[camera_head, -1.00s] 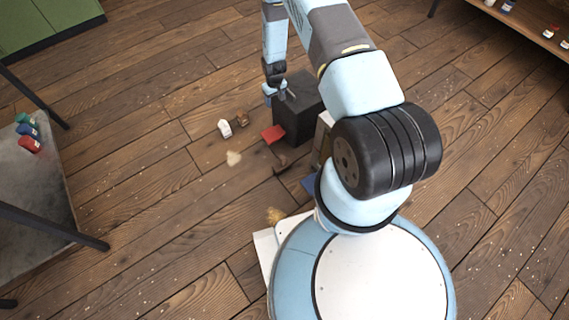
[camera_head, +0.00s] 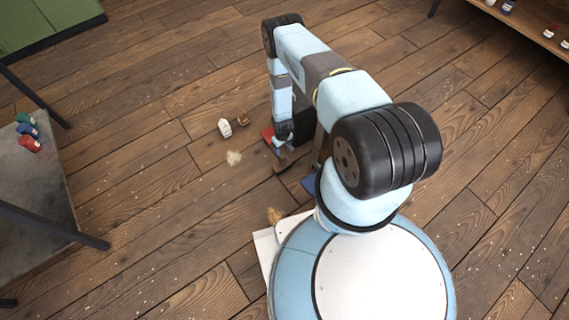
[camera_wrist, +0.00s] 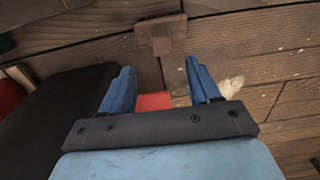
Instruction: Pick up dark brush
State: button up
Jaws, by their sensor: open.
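The dark brown brush (camera_head: 281,167) appears to be the small dark piece on the plank floor in the head view, just below my gripper (camera_head: 280,144). In the wrist view a brown block-like piece (camera_wrist: 161,34), which seems to be the same brush, lies near the top centre. It is just beyond my gripper (camera_wrist: 160,65) and in line with the gap between its two blue fingers. The fingers are apart, with nothing held between them. My arm partly hides this area in the head view.
A black box (camera_head: 303,122) stands close beside the gripper, also at left in the wrist view (camera_wrist: 65,115). A red piece (camera_head: 267,134), a white block (camera_head: 225,128), a small brown block (camera_head: 242,118) and a tan clump (camera_head: 234,158) lie nearby. Floor leftward is mostly clear.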

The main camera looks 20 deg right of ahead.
aim_at(282, 156)
jog(key=shift+w+a+f, duration=0.1)
jog(key=shift+f, duration=4.75)
jog(key=shift+c, duration=0.3)
grip_shut()
